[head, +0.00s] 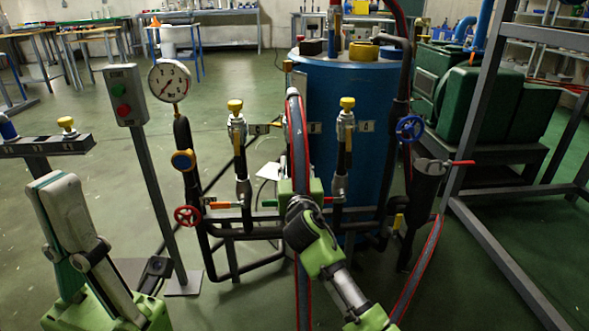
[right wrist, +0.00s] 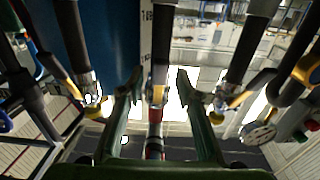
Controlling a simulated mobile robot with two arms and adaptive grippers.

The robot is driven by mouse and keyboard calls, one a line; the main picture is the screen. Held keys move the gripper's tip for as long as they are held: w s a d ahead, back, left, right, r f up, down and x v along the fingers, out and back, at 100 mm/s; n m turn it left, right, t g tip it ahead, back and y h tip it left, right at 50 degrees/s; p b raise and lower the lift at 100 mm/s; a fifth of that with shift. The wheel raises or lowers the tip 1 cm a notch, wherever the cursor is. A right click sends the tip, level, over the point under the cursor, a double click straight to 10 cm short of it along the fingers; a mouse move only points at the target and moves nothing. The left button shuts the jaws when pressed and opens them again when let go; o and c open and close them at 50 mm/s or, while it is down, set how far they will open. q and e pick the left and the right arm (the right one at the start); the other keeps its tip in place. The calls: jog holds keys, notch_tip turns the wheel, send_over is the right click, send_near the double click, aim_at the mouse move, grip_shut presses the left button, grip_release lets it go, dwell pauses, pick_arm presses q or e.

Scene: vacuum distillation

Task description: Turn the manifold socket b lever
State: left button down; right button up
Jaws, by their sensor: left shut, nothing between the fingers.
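The manifold stands in front of the blue tank in the head view. It has a left socket (head: 236,125) and a right socket (head: 346,125), both yellow-topped, and a middle line with a hose (head: 297,140). An orange lever (head: 218,204), a green lever (head: 270,203) and a red lever (head: 328,199) show along it; I cannot read which is b. My right gripper (head: 299,205) is at the middle line, its fingertips hidden there. In the right wrist view it is open (right wrist: 158,92), fingers either side of the middle pipe (right wrist: 159,45); contact is unclear. My left gripper (head: 52,182) is shut and empty, lower left.
A red handwheel (head: 187,216), a pressure gauge (head: 169,81) and a button box (head: 124,95) stand left of the manifold. The blue tank (head: 335,85) is behind it.

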jog(key=shift+w, duration=0.35)
grip_shut()
jog(key=shift+s+r+p, duration=0.1)
jog(key=shift+r+p, duration=0.05)
jog(key=shift+p, duration=0.3)
